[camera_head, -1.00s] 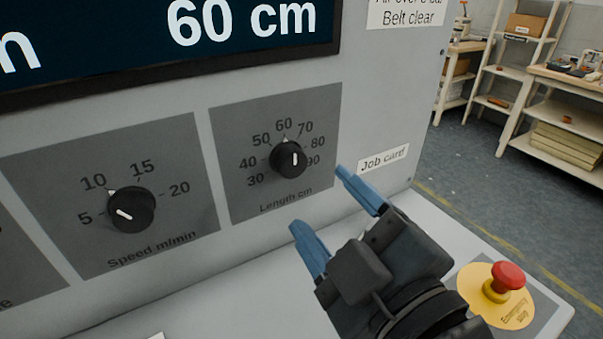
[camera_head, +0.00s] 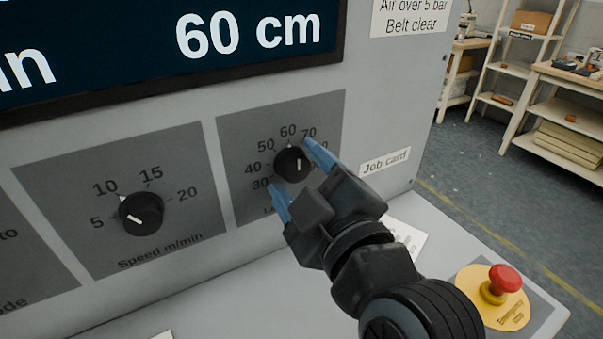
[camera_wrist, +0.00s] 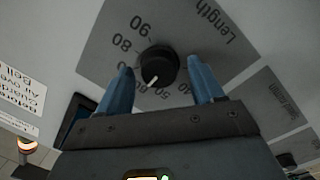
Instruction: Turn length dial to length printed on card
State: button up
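The length dial (camera_head: 289,165) is a round black knob on a dark grey panel marked from 30 to 90. A small white mark at its top edge points near 60, and a white line shows on its face. The display (camera_head: 150,62) above reads 60 cm. My gripper (camera_head: 293,166) is open at the dial, its blue fingers at upper right and lower left. In the wrist view the dial (camera_wrist: 157,64) lies between the spread fingers (camera_wrist: 160,72), with gaps on both sides. A white paper (camera_head: 408,238), partly hidden by my arm, lies below the "Job card" label (camera_head: 385,160); its print is unreadable.
The speed dial (camera_head: 141,214) is left of the length panel. A red emergency stop button (camera_head: 505,279) on a yellow plate (camera_head: 508,312) stands at the lower right of the ledge. Shelves (camera_head: 520,70) are far behind.

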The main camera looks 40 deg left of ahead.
jog(key=c, duration=1)
